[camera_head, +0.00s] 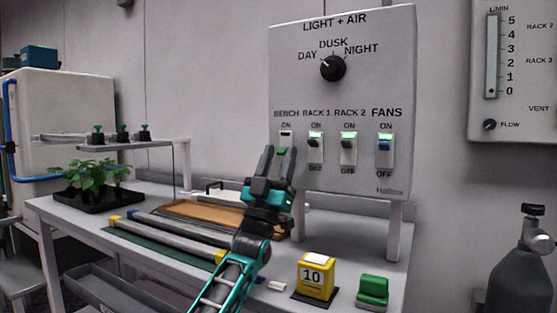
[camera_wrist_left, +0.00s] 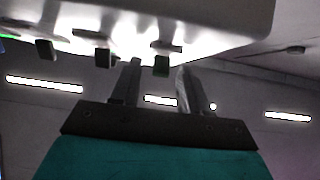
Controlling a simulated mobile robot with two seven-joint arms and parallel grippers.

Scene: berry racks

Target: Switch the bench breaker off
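The panel (camera_head: 343,92) labelled LIGHT + AIR has the bench breaker (camera_head: 286,136) at the left of its row. The top of its plate shows no green light, and my gripper hides its lower part. A small green piece, apparently its lever (camera_head: 282,150), shows between my fingertips. My left gripper (camera_head: 278,155) is in front of this breaker with its fingers apart. In the left wrist view, the fingers (camera_wrist_left: 160,84) point up at the panel's underside, and a dark lever (camera_wrist_left: 162,64) shows between them. Contact cannot be told. My right gripper is out of view.
The Rack 1 (camera_head: 316,148), Rack 2 (camera_head: 348,150) and Fans (camera_head: 385,152) breakers beside it show green lights. A knob (camera_head: 333,68) sits above. A yellow block (camera_head: 315,275) marked 10 and a green object (camera_head: 373,291) stand on the bench in front.

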